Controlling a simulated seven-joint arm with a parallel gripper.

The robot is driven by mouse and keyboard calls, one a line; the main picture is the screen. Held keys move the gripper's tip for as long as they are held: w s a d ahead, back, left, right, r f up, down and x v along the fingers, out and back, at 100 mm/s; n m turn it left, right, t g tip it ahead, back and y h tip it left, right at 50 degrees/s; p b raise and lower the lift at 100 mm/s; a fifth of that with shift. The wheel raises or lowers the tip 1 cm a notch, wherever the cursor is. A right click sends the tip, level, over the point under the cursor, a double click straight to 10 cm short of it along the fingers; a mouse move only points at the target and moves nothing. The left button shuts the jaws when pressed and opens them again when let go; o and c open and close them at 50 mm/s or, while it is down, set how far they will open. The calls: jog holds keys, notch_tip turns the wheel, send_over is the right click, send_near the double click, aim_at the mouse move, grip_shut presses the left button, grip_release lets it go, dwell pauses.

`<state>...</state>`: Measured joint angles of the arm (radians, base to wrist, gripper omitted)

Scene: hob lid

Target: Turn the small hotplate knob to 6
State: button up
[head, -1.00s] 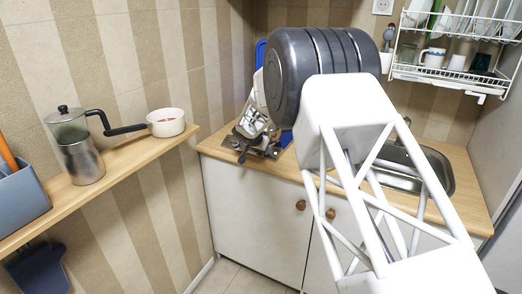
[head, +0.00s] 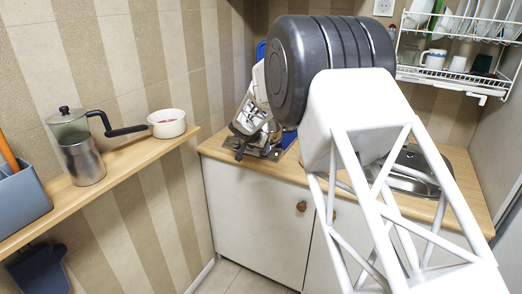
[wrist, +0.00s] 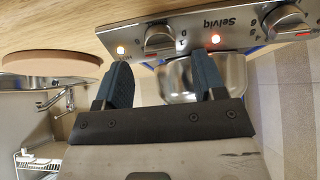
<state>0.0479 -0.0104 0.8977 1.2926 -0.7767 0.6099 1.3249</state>
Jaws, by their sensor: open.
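In the wrist view the steel hob panel (wrist: 190,38) appears upside down, with the word "Selviq" on it. One metal knob (wrist: 159,38) is just beyond the fingertips and between them in the picture. A second metal knob (wrist: 286,22) with a red mark is to the right. I cannot tell which serves the small hotplate, nor read the first knob's setting. My gripper (wrist: 163,63) is open, its two dark blue fingers apart with no knob visibly held. In the head view my gripper (head: 247,135) is over the hob corner of the counter, and the knobs cannot be made out.
Two lamps glow on the panel. A shiny rounded steel thing (wrist: 180,80) shows between the fingers. A round pinkish-brown thing (wrist: 50,62) is at the left. In the head view, a shelf (head: 120,165) holds a coffee pot (head: 84,160) and white saucepan (head: 167,124).

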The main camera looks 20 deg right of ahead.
jog(key=shift+v, duration=1.9)
jog(key=s+a+r+n+y, duration=0.1)
jog(key=s+r, duration=0.4)
jog(key=s, duration=0.4)
jog(key=s+a+r+n+g, duration=0.1)
jog(key=s+a+r+n, duration=0.1)
jog(key=s+r, duration=0.5)
jog(key=s+a+r+n+y, duration=0.1)
jog(key=s+r, duration=0.2)
jog(key=s, duration=0.8)
jog(key=s+a+f+n+y, duration=0.1)
jog(key=s+a+n, duration=0.1)
jog(key=s, duration=1.4)
jog(key=s+a+f+n+g+y, duration=0.1)
jog(key=s+a+n+y, duration=0.1)
jog(key=s, duration=1.4)
jog(key=shift+a+n, duration=0.5)
jog(key=shift+a, duration=0.2)
